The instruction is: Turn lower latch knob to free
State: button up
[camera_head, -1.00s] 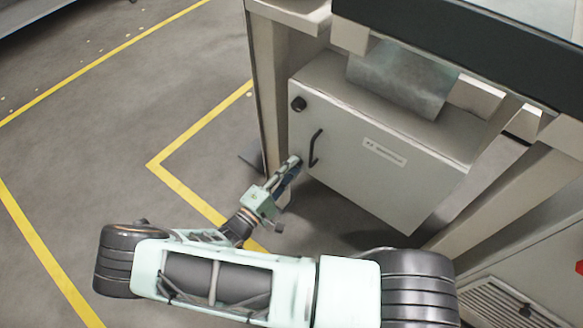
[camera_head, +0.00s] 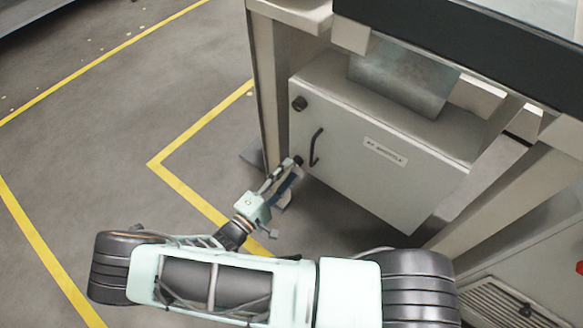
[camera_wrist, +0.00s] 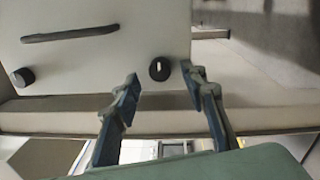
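The lower latch knob (camera_head: 299,160) is a small dark round knob at the lower left of the grey cabinet door (camera_head: 370,175). In the wrist view the lower latch knob (camera_wrist: 159,68) shows a pale upright mark on its face. My gripper (camera_head: 285,170) is just in front of and below it in the head view. In the wrist view my gripper (camera_wrist: 161,75) is open, with one blue-grey fingertip on each side of the knob in the picture. A small gap seems to separate the fingers from the knob. The cabinet door looks closed.
An upper dark knob (camera_head: 298,103) and a black bar handle (camera_head: 316,147) are on the same door edge. A label (camera_head: 385,151) is on the door. A table leg (camera_head: 268,100) stands left of the cabinet. The floor (camera_head: 110,120) at left is clear.

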jog(key=v, duration=0.9)
jog(key=shift+s+a, duration=0.25)
jog(key=w+d+r+m+g+y+p, duration=0.1)
jog(key=d+r+m+g+y, duration=0.3)
jog(key=r+m, duration=0.6)
jog(key=w+d+r+m+g+y, duration=0.15)
jog(key=r+m+g+y, duration=0.45)
jog(key=r, duration=0.8)
jog(key=d+r+m+g+y+p, duration=0.1)
jog(key=d+r+m+g+y, duration=0.25)
jog(key=r+m, duration=0.7)
jog(key=s+d+r+n+t+h+b, duration=0.2)
jog(key=s+d+n+t, duration=0.3)
jog(key=s+d+n, duration=0.6)
notch_tip(320, 180, up, 36)
jog(key=w+n+p, duration=0.2)
jog(key=n+p, duration=0.1)
jog(key=p, duration=3.2)
jog(key=shift+w+d+p, duration=0.15)
jog(key=shift+w+p, duration=0.05)
jog(key=shift+p, duration=0.1)
